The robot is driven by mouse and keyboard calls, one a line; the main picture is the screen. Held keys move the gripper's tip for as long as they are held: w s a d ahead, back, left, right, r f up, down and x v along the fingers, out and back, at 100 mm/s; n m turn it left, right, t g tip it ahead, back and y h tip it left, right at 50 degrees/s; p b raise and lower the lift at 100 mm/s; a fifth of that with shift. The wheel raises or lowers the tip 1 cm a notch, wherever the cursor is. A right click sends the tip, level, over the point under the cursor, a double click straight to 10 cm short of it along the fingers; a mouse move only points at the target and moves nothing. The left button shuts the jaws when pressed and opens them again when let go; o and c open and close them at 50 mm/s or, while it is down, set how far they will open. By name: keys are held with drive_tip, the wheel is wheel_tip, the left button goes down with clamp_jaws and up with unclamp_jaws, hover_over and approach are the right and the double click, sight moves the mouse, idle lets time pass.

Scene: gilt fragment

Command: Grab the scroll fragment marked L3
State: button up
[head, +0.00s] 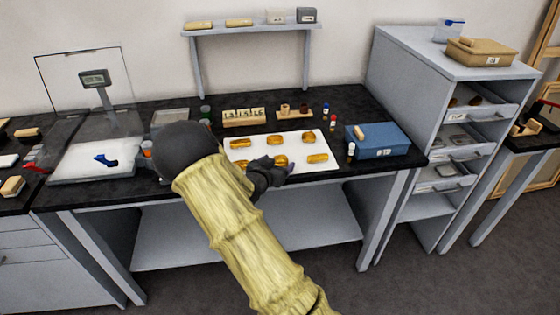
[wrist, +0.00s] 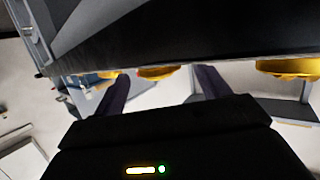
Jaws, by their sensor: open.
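Several golden scroll fragments lie on a white sheet (head: 297,149) on the black bench, in the head view. They include one at the back right (head: 308,137), one at the back middle (head: 275,140), one at the front right (head: 317,158) and one near my gripper (head: 281,161). I cannot read an L3 mark on any of them. My gripper (head: 270,170) is over the sheet's front edge, partly hiding it. In the wrist view my gripper (wrist: 162,82) has its two fingers apart, with a golden fragment (wrist: 155,73) visible beyond the gap. No fragment is held.
A blue box (head: 378,142) with a small white bottle (head: 351,150) stands right of the sheet. A wooden rack of labelled tiles (head: 243,117) is behind it. A scale (head: 95,160) stands at left, a grey drawer cabinet (head: 445,60) at right.

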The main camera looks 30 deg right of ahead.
drive_tip(key=shift+w+d+f, duration=0.15)
drive_tip(key=shift+w+d, duration=0.15)
drive_tip(key=shift+d, duration=0.05)
drive_tip(key=c, duration=1)
